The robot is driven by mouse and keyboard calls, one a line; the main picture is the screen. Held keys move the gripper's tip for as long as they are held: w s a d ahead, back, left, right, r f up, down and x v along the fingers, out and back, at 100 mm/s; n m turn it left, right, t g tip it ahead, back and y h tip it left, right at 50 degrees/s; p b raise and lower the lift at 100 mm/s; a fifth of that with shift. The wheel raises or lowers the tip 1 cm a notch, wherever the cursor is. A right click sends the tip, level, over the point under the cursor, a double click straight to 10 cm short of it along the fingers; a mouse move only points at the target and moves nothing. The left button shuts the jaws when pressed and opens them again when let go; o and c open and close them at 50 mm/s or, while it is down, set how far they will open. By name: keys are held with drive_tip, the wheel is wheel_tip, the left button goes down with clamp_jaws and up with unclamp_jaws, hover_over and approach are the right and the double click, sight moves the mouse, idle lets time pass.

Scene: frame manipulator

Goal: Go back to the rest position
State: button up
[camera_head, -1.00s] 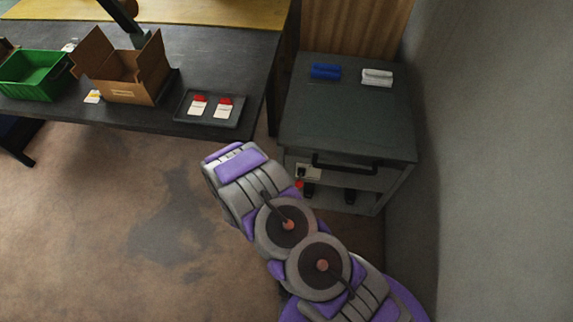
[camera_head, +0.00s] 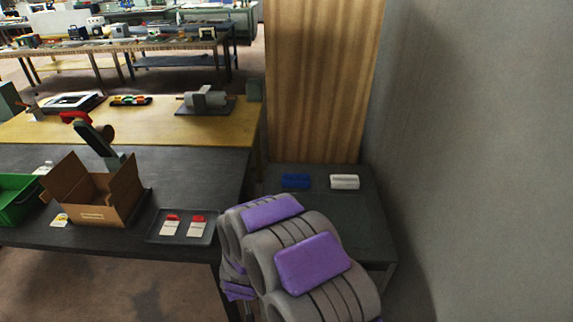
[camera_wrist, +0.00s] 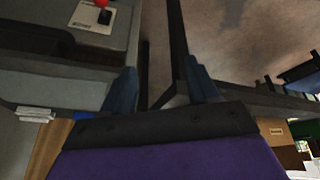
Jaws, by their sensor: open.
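My gripper (camera_wrist: 160,70) shows in the wrist view, its two dark blue fingers spread apart with nothing between them. Behind the gap are the brown floor and a dark table leg. In the head view my grey and purple arm rises from the bottom centre, in front of the dark cabinet (camera_head: 335,215); the gripper itself is hidden there. The cabinet front shows at the upper left of the wrist view, with a white plate and red knob (camera_wrist: 102,4). The fingers appear apart from it.
A dark table (camera_head: 200,170) at left holds a green crate (camera_head: 14,200), an open cardboard box (camera_head: 100,210) and a black tray (camera_head: 155,238) with two red-and-white items. A blue block (camera_head: 296,181) and a white block (camera_head: 344,182) lie on the cabinet. A grey wall (camera_head: 480,150) closes the right side.

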drive_tip(key=s+d+r+m+g, duration=0.1)
drive_tip(key=s+d+r, duration=0.25)
drive_tip(key=r, duration=0.35)
drive_tip(key=s+d+r+g+y, duration=0.1)
drive_tip(key=s+d+r, duration=0.25)
drive_tip(key=r, duration=0.25)
drive_tip(key=s+d+r+m+g, duration=0.1)
drive_tip(key=s+d+r, duration=0.1)
drive_tip(key=d+r, duration=0.35)
drive_tip(key=s+d+r+m+g+h, duration=0.1)
drive_tip(key=s+d+r, duration=0.4)
drive_tip(key=s, duration=0.5)
drive_tip(key=s+d+r+m+g+h, duration=0.1)
drive_tip(key=s+d+r, duration=0.4)
drive_tip(key=s+d, duration=0.5)
drive_tip(key=shift+s+r+m+g+h, duration=0.3)
drive_tip(key=shift+s+m+g, duration=0.15)
drive_tip(key=shift+m+g, duration=0.3)
